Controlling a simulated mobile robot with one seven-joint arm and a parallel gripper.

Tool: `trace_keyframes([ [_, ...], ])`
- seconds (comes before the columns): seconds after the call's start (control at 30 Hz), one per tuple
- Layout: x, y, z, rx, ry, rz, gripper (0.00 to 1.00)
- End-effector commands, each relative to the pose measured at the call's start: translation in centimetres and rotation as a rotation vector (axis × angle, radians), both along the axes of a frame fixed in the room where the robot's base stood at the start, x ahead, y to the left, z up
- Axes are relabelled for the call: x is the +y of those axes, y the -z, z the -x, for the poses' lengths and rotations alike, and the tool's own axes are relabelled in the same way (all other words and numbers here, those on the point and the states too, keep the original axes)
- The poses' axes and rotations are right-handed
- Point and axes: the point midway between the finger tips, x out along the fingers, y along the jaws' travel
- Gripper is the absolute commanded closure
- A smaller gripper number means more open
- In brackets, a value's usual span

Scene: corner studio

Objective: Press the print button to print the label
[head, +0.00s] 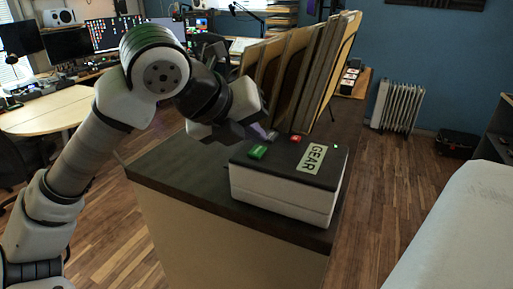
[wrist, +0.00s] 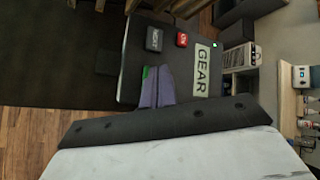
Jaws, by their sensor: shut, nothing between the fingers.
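The label printer (head: 285,200) is a white box with a dark top, standing on a dark counter. A green button (head: 257,151), a grey button (head: 271,136) and a red button (head: 296,138) are on its top. A label reading GEAR (head: 313,158) lies on the top to the right. My gripper (head: 265,134) is shut and empty, over the top close to the green and grey buttons. In the wrist view, its purple fingers (wrist: 158,70) hide most of the green button (wrist: 146,73). The grey button (wrist: 153,39) and red button (wrist: 181,40) show clear of them. I cannot tell whether the fingertips touch anything.
Several tall upright boards (head: 295,75) stand on the counter (head: 185,170) behind the printer. A small green light (head: 336,146) shows on the printer's top. A white surface (head: 450,230) is at the right. The counter left of the printer is clear.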

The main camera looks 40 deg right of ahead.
Motion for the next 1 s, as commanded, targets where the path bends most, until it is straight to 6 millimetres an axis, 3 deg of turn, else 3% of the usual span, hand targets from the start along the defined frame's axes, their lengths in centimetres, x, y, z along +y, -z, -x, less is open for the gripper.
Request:
trace_keyframes([
  [1.0,0.0,0.9,0.0,0.0,0.0,0.0,1.0],
])
